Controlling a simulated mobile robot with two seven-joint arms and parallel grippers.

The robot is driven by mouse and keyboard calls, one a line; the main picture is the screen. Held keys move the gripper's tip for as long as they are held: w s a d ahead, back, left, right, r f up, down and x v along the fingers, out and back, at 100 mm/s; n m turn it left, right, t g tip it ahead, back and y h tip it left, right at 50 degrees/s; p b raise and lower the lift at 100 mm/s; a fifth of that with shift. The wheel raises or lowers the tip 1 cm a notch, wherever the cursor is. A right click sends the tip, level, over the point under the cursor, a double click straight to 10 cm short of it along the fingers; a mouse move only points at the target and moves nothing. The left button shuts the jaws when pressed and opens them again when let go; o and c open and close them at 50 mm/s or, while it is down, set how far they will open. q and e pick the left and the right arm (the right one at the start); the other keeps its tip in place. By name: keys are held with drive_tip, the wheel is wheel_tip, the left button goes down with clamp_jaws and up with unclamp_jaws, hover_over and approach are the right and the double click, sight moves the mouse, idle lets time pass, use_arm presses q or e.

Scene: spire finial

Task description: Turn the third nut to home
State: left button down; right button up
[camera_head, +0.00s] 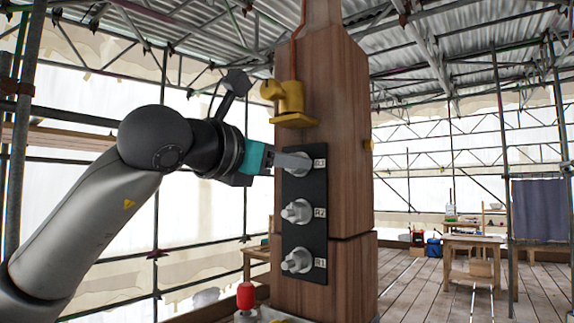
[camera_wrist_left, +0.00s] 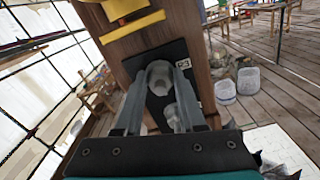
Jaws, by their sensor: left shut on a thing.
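A black plate (camera_head: 304,243) on the wooden post carries three pale metal nuts in a column. The top nut (camera_head: 309,155) is beside the R3 label, which also shows in the left wrist view (camera_wrist_left: 183,64). My left gripper (camera_head: 300,162) reaches it from the left and is shut on it. In the left wrist view the nut (camera_wrist_left: 159,76) sits between the two fingers, which partly hide it. The middle nut (camera_head: 296,211), marked R2, and the bottom nut (camera_head: 297,260), marked R1, stand free below. My right gripper is not in view.
A yellow bracket (camera_head: 291,104) juts from the wooden post (camera_head: 345,170) just above the plate. A red-topped item (camera_head: 245,296) stands low at the post's left. Scaffold poles surround the plank floor, and a wooden workbench (camera_head: 474,240) stands back right.

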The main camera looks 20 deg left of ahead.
use_arm(q)
drive_tip(key=shift+w+a+f+n+p, duration=0.15)
drive_tip(key=shift+n+p, duration=0.4)
drive_tip(key=shift+n, duration=5.2)
drive_tip(key=shift+s+d+f+n+p, duration=0.15)
drive_tip(key=shift+n+p, duration=0.4)
drive_tip(key=shift+n, duration=5.25)
drive_tip(key=shift+w+a+f+n+p, duration=0.1)
drive_tip(key=shift+f+n+p, duration=0.3)
drive_tip(key=shift+n, duration=5.35)
drive_tip(key=shift+r, duration=0.1)
drive_tip(key=c, duration=0.5)
unclamp_jaws()
drive_tip(key=shift+r, duration=0.15)
drive_tip(key=b+v, duration=0.3)
drive_tip(key=v, duration=1.2)
drive_tip(key=shift+s, duration=0.2)
